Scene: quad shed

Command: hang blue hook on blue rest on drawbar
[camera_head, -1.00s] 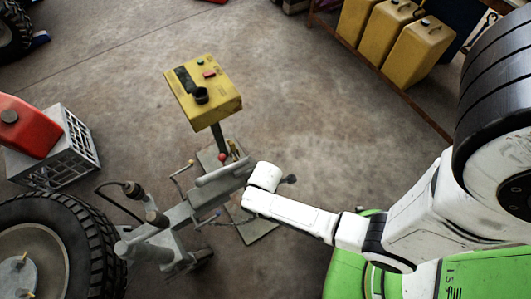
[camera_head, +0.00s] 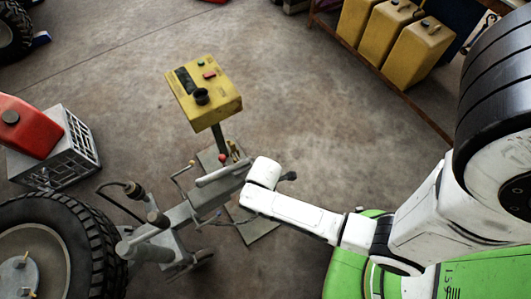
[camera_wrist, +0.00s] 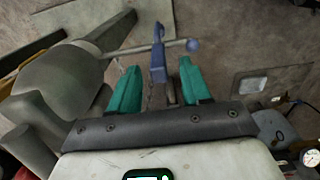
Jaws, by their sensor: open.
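In the wrist view the blue hook (camera_wrist: 158,60) stands upright ahead of my gripper (camera_wrist: 160,66), between the lines of its two teal fingers. The fingers are spread, with a gap on each side of the hook. The blue rest, a thin grey rod with a blue ball tip (camera_wrist: 193,46), crosses at the hook's upper part. The hook appears to be over the rod, though the exact contact is hard to tell. In the head view the grey drawbar (camera_head: 180,215) runs below my wrist. My fingers and the hook are hidden there.
A yellow control box (camera_head: 205,92) stands on a post beside the drawbar. A tyre (camera_head: 85,225) and a grey crate (camera_head: 70,150) with a red can (camera_head: 25,125) are at left. Yellow canisters (camera_head: 418,55) stand at upper right.

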